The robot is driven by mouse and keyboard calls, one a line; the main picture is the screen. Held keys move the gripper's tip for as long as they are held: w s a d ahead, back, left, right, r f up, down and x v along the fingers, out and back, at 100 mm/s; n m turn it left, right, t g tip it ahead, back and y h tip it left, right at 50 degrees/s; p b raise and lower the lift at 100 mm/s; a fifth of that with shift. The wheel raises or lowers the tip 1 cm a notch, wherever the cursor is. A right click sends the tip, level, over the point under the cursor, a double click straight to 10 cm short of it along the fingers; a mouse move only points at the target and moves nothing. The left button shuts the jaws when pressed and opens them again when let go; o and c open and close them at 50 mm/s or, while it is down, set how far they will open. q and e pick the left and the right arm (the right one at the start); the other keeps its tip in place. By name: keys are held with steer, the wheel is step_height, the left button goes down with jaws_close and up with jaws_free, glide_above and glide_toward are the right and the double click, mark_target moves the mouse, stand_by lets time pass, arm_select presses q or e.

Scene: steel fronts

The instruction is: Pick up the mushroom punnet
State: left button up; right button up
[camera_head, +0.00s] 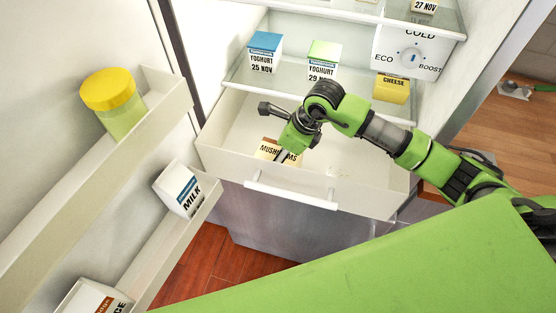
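The mushroom punnet (266,151), tan with a dark "MUSHROOMS" label, lies in the pulled-out white fridge drawer (228,157), behind its front panel. My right arm comes in from the right, and its gripper (281,155) points down into the drawer at the punnet. The gripper and wrist cover part of the punnet and its label. The fingers are small and dark here; I cannot tell whether they are open, shut or touching the punnet. My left gripper is not in view.
Yoghurt cartons (264,54) (323,60) and a yellow cheese pack (391,89) stand on the shelf above the drawer. The open door at left holds a yellow-lidded jar (113,103) and a milk carton (181,189). The drawer's right part looks empty.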

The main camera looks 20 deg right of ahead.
steer(key=shift+f+b, duration=0.25)
steer(key=shift+b, duration=0.1)
steer(key=shift+c, duration=0.2)
steer(key=c, duration=1)
